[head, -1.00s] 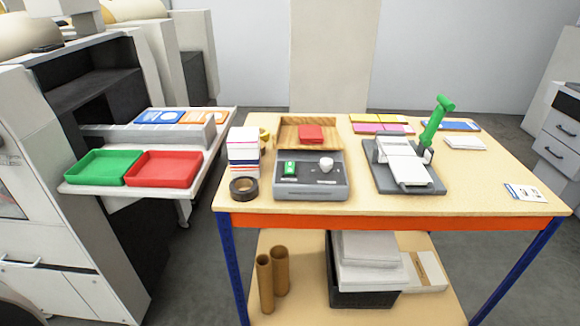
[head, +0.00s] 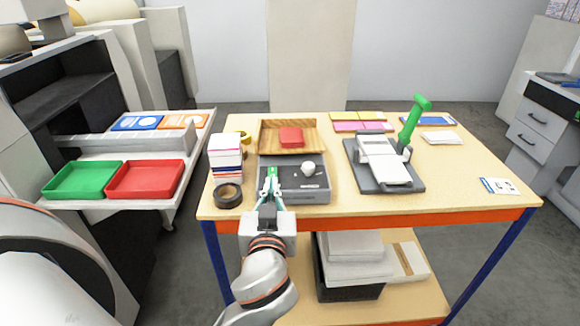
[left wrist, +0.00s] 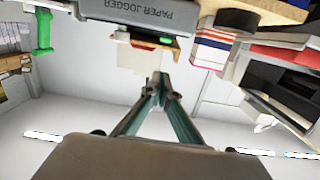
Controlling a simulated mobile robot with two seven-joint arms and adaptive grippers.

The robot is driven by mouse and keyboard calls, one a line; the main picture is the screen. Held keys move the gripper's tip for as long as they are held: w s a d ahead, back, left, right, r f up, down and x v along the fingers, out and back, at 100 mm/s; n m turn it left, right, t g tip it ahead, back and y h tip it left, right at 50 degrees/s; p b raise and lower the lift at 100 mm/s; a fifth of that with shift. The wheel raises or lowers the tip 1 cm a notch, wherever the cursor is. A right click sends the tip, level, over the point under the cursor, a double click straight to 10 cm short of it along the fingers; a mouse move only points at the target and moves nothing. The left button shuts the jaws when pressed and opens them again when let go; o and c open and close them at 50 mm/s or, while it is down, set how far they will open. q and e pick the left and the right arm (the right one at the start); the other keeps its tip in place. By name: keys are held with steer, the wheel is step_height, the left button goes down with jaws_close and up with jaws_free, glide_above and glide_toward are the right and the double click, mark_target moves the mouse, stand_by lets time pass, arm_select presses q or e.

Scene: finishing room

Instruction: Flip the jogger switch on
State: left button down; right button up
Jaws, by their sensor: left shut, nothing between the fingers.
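The paper jogger is a grey box (head: 313,194) on the table, with a white knob (head: 308,169) on its dark top panel. A green switch (head: 272,171) sits on the left of that panel, partly covered by my gripper. My left gripper (head: 271,187) is shut and empty, its fingertips at the jogger's front left, over or close to the switch; contact cannot be told. In the left wrist view the picture is upside down; the jogger's lettered front (left wrist: 155,18) is at the top and the shut fingertips (left wrist: 165,78) point toward it. My right gripper is not in view.
A black tape roll (head: 228,196) and a stack of paper pads (head: 226,158) stand just left of the jogger. A wooden tray (head: 267,137) with a red block is behind it. A grey stapler-like device with a green lever (head: 414,118) stands to the right.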

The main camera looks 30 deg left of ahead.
arm_select(q)
steer(key=shift+s+a+r+n, duration=0.15)
steer(key=shift+r+n, duration=0.15)
steer(key=shift+r, duration=0.25)
steer(key=p, duration=0.3)
glide_above(271, 171)
steer(key=v, duration=0.3)
steer(key=shift+f, duration=0.3)
steer(key=f, duration=0.3)
steer(key=shift+w, duration=0.3)
steer(key=shift+w+a+f, duration=0.1)
steer(key=shift+f, duration=0.5)
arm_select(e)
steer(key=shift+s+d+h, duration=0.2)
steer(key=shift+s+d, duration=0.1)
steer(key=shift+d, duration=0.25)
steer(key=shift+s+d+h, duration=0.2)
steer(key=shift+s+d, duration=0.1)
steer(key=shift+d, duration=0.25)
